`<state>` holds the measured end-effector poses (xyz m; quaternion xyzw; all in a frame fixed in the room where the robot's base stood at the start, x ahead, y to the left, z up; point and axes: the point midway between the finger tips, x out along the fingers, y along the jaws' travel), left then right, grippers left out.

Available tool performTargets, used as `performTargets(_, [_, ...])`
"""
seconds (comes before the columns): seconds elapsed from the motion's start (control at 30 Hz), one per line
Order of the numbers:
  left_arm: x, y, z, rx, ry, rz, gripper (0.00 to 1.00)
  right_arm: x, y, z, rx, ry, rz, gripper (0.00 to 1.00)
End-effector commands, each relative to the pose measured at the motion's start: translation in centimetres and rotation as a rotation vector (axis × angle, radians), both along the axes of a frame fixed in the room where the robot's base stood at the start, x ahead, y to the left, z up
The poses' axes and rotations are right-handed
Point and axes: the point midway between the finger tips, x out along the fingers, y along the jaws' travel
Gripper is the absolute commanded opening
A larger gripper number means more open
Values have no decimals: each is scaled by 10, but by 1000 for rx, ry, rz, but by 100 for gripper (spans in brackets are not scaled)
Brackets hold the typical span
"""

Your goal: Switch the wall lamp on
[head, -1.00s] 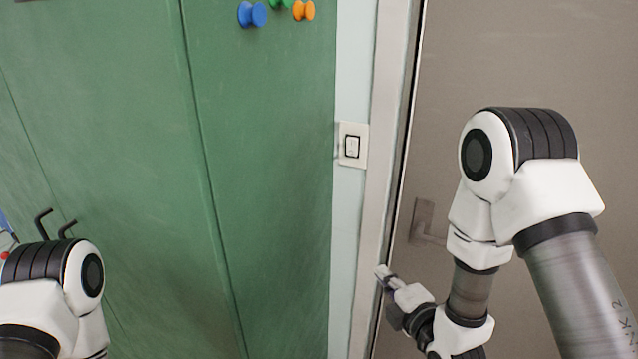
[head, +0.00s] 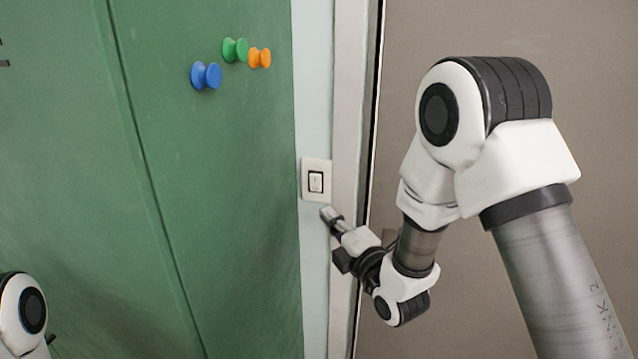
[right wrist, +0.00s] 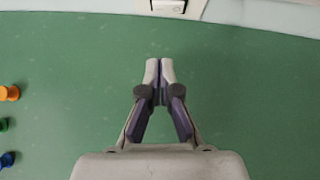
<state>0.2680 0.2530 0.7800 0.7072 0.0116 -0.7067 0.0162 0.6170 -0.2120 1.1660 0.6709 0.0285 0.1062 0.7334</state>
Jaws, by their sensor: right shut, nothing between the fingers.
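The wall switch (head: 315,181) is a white plate with a dark-framed rocker on the pale wall strip between the green panel and the door frame. It also shows, cut off, at the top edge of the right wrist view (right wrist: 168,6). My right gripper (head: 329,213) is shut and empty, its tips just below and slightly right of the switch plate in the head view. In the right wrist view its closed fingers (right wrist: 159,66) point up toward the switch with a gap between. Contact cannot be seen. My left gripper is out of view; no lamp is visible.
A green panel (head: 220,200) fills the left, with blue (head: 206,76), green (head: 235,50) and orange (head: 259,58) knobs near its top. A pale door frame (head: 347,110) and a grey-brown door (head: 410,30) stand right of the switch.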

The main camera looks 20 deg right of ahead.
Motion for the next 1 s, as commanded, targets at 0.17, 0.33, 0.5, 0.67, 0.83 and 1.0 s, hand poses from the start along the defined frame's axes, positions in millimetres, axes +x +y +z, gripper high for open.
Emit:
performTargets(0.17, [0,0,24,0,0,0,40,39,8,10,-1,-1,2,0])
performTargets(0.33, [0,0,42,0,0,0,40,74,10,14,2,1,-2,0])
performTargets(0.5, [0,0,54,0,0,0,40,94,-5,15,2,1,-1,0])
performTargets(0.67, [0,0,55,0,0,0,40,100,-9,13,1,2,-1,0])
performTargets(0.83, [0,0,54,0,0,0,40,100,-9,12,0,2,0,0])
performTargets(1.0, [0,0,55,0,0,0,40,102,-11,15,15,22,0,0])
